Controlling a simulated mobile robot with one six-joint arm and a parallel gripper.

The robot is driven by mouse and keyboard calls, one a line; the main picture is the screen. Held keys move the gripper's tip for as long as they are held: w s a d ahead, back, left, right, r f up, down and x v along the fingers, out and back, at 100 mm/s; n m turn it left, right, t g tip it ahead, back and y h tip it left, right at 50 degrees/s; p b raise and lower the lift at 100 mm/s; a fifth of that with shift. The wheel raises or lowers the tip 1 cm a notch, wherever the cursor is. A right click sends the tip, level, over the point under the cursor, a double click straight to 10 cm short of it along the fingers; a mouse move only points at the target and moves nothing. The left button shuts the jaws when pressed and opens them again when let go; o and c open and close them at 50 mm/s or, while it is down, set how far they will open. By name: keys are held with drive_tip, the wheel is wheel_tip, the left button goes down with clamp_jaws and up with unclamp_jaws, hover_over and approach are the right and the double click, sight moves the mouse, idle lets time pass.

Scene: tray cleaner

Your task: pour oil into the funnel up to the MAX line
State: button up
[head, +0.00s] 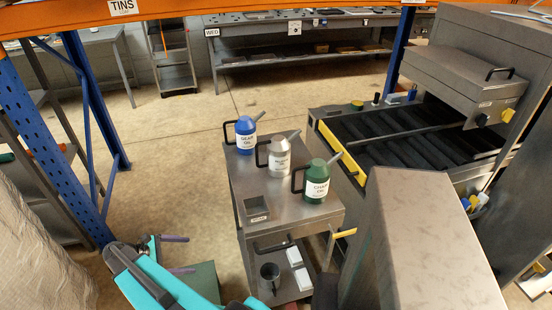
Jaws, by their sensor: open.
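Three oil cans with black handles and angled spouts stand upright on a grey metal cart (235,180): a blue can labelled gear oil (245,134), a grey can (279,155) with a label too small to read surely, and a green can labelled chain oil (316,181). A dark flared cup (270,275), which looks like a funnel, is at the cart's front, low down. No MAX line can be made out. My gripper (188,254) is at the lower left, left of the cart, open and empty, its purple fingers apart and touching nothing.
A small open metal box (256,208) sits on the cart top. White boxes (298,268) lie low in the cart. A large grey machine (450,82) with dark rollers stands right. A blue rack post (45,150) is left. Floor behind the cart is clear.

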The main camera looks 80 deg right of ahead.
sight(279, 152)
drive_tip(key=s+d+r+g, duration=0.3)
drive_tip(key=s+d+r, duration=0.3)
drive_tip(key=d+r, duration=0.3)
drive_tip(key=s+d+r+m+g+b, duration=0.1)
drive_tip(key=s+d+r+g, duration=0.2)
drive_tip(key=d+r, duration=0.6)
drive_tip(key=s+d+r+g+y+b, duration=0.1)
drive_tip(key=s+d+r+g, duration=0.1)
drive_tip(key=s+d+r, duration=0.6)
drive_tip(key=shift+s+d+r+m+g, duration=0.2)
drive_tip(key=shift+d+r, duration=0.1)
drive_tip(key=shift+d, duration=0.35)
drive_tip(key=shift+s+d+r+m+g, duration=0.1)
drive_tip(key=shift+s+d+r+g, duration=0.15)
drive_tip(key=shift+d, duration=0.35)
drive_tip(key=shift+s+d+r, duration=0.1)
drive_tip(key=shift+r, duration=0.15)
drive_tip(key=shift+p+x, duration=0.9)
drive_tip(key=shift+x, duration=3.35)
drive_tip(key=shift+s+f, duration=0.1)
drive_tip(key=shift+s, duration=0.05)
